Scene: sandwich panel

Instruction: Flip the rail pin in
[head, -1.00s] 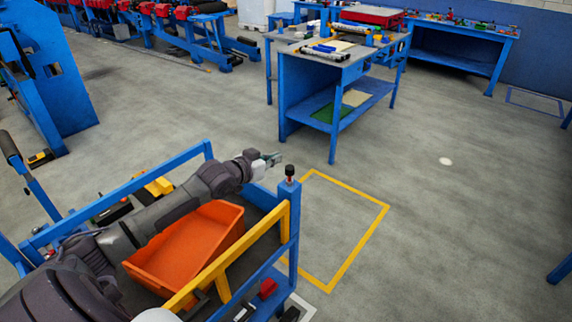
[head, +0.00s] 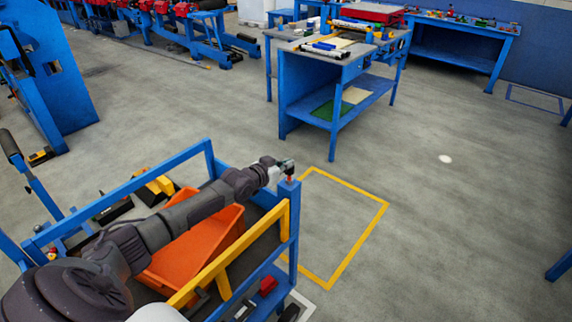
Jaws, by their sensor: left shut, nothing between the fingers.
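The rail pin (head: 290,178) stands on top of the blue corner post (head: 290,215) of the cart. Its black knob is mostly hidden behind my left gripper; a bit of red shows below. My left gripper (head: 287,165) is shut at the pin's top, with nothing between its fingers. I cannot tell whether it touches the knob. The yellow rail (head: 228,257) runs along the cart's near side up to the post. My right gripper is out of view.
An orange bin (head: 190,246) lies inside the cart under my left arm. A blue workbench (head: 308,95) with tools stands beyond. A yellow floor outline (head: 362,238) lies right of the cart, with bare floor around it.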

